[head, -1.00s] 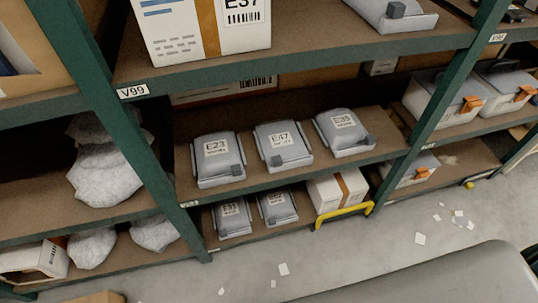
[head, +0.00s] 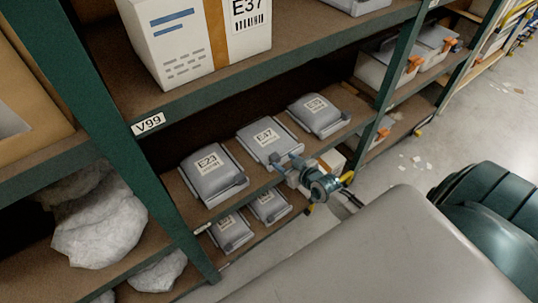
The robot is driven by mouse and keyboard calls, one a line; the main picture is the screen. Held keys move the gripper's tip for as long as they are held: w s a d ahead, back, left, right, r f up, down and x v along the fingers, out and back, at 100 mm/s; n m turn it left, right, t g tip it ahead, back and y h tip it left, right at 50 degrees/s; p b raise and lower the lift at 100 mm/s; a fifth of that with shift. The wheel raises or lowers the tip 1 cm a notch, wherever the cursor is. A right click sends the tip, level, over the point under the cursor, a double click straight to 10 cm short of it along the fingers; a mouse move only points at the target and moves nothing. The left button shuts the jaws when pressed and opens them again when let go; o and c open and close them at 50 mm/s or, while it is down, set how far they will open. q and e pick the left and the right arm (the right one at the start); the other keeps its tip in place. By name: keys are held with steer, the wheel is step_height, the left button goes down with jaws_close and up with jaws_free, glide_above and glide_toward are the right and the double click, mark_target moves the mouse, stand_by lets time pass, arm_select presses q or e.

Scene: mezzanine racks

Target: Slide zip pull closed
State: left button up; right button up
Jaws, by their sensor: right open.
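Three grey cases stand in a row on the middle shelf (head: 222,208): one labelled E23 (head: 197,176) at the left, one labelled E47 (head: 257,150) in the middle, and a third (head: 323,126) at the right with a hard-to-read label. My right gripper (head: 285,166) is open and empty. In the picture its fingers overlap the front right corner of the E47 case; I cannot tell whether they touch it. A zip pull on the E47 case cannot be made out; the gripper hides part of its front edge. My left gripper is not in view.
The green rack post (head: 120,150) stands at left, and a white E37 box (head: 185,50) is on the shelf above. More grey cases (head: 232,230) are on the shelf below. Wrapped grey bundles (head: 100,225) lie at lower left. The floor at right (head: 480,120) is mostly clear.

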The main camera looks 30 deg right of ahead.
mark_target(275, 156)
steer(key=b+x, duration=0.1)
steer(key=x, duration=0.6)
steer(key=shift+w+a+f, duration=0.15)
steer(key=shift+w, duration=0.05)
steer(key=shift+w+f, duration=0.2)
steer(key=shift+w, duration=0.25)
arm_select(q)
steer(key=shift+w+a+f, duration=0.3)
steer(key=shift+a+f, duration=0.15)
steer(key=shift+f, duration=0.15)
